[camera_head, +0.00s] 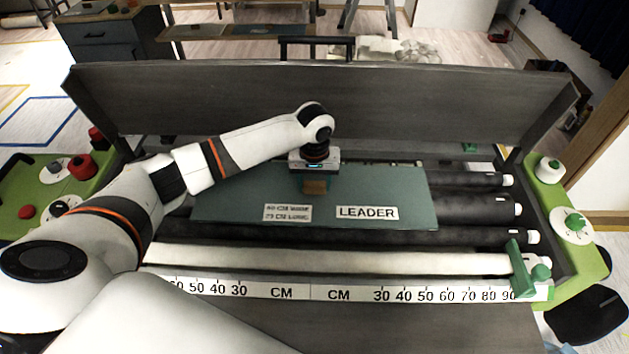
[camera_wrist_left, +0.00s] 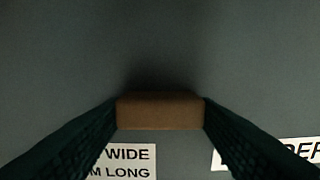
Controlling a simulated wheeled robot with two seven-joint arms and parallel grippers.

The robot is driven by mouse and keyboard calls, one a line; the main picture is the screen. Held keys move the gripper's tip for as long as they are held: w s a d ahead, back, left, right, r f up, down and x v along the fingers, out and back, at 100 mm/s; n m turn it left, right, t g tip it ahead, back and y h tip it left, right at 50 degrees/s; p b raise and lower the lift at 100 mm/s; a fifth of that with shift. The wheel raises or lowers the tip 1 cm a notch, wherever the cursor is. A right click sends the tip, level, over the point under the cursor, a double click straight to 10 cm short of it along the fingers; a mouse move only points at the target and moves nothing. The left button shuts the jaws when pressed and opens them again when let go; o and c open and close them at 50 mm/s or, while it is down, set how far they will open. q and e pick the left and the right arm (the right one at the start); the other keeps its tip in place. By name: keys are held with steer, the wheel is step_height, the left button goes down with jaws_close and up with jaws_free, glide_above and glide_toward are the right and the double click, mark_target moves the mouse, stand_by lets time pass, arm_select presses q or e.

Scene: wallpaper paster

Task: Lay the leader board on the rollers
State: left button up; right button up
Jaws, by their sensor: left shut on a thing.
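The leader board (camera_head: 400,188) is a flat grey-green panel with a "LEADER" label and a smaller size label. In the head view it lies over the middle of the black rollers (camera_head: 475,208); I cannot tell whether it touches them or is held just above. My left gripper (camera_head: 315,186) points down at the board and is shut on its brown block handle. In the left wrist view the brown handle (camera_wrist_left: 160,111) sits between both fingers, with the board (camera_wrist_left: 60,60) filling the view behind it. My right gripper is not in view.
A white roller (camera_head: 330,259) and a centimetre scale (camera_head: 420,294) run along the front. A green clamp (camera_head: 524,268) stands at the scale's right end. A tall dark back panel (camera_head: 420,110) rises behind the rollers. Green side panels with knobs (camera_head: 573,222) flank the machine.

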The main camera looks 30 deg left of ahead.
mark_target(314, 186)
arm_select(q)
steer(key=shift+f, duration=0.3)
steer(key=shift+f, duration=0.1)
steer(key=o, duration=1.1)
steer(key=r, duration=0.8)
steer(key=r+b, duration=0.1)
steer(key=r, duration=0.3)
steer(key=shift+s+d+r, duration=0.1)
steer(key=shift+s+r, duration=0.05)
steer(key=shift+s, duration=0.15)
